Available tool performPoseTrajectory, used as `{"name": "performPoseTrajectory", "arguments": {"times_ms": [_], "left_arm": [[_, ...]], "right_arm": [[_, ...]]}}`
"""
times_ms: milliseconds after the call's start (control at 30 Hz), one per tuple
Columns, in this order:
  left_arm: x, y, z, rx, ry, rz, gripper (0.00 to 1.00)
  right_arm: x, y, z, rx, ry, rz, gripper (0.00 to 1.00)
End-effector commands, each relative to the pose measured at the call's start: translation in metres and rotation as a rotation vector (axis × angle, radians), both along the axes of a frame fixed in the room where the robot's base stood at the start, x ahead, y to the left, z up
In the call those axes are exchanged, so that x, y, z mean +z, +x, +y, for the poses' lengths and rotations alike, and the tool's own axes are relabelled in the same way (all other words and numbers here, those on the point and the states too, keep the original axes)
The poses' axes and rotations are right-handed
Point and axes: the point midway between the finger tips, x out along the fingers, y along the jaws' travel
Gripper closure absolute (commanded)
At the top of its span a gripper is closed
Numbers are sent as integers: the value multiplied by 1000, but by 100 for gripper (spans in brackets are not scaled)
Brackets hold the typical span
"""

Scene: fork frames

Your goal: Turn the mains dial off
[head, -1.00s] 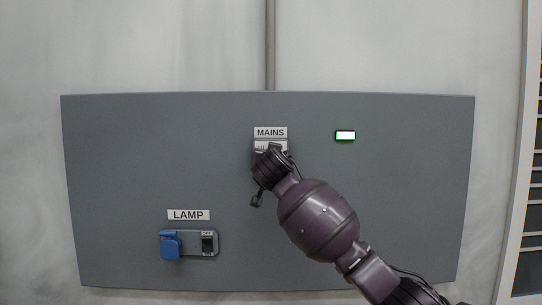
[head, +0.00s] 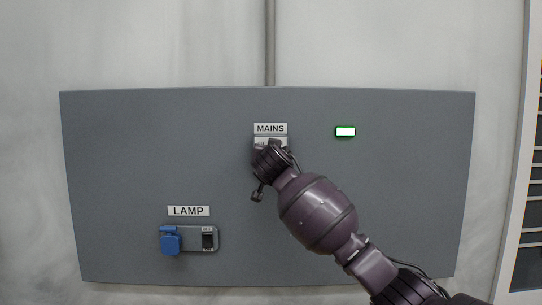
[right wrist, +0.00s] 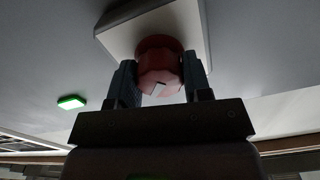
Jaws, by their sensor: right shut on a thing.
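The mains dial (right wrist: 158,62) is a red round knob with a pale mark on its face, on a light backing plate (right wrist: 180,22) in the right wrist view. My right gripper (right wrist: 160,82) is shut on the dial, one finger on each side. In the head view my right gripper (head: 270,160) covers the dial below the MAINS label (head: 270,128), so the dial's setting is hidden there. A small lamp (head: 345,131) to the right of the label glows green-white. It also shows green in the right wrist view (right wrist: 71,102). My left gripper is not in view.
A grey panel (head: 130,140) fills the wall ahead. A pipe (head: 270,45) runs up the wall. A slatted unit stands at the right edge.

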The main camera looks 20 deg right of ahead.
Motion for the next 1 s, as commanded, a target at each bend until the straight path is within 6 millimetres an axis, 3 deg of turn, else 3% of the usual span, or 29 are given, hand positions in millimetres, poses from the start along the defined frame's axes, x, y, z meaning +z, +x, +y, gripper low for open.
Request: {"name": "performPoseTrajectory", "arguments": {"times_ms": [367, 1000], "left_arm": [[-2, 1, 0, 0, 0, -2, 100], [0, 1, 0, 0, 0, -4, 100]], "right_arm": [[-1, 0, 0, 0, -162, 49, 79], [-1, 0, 0, 0, -738, 214, 79]]}}
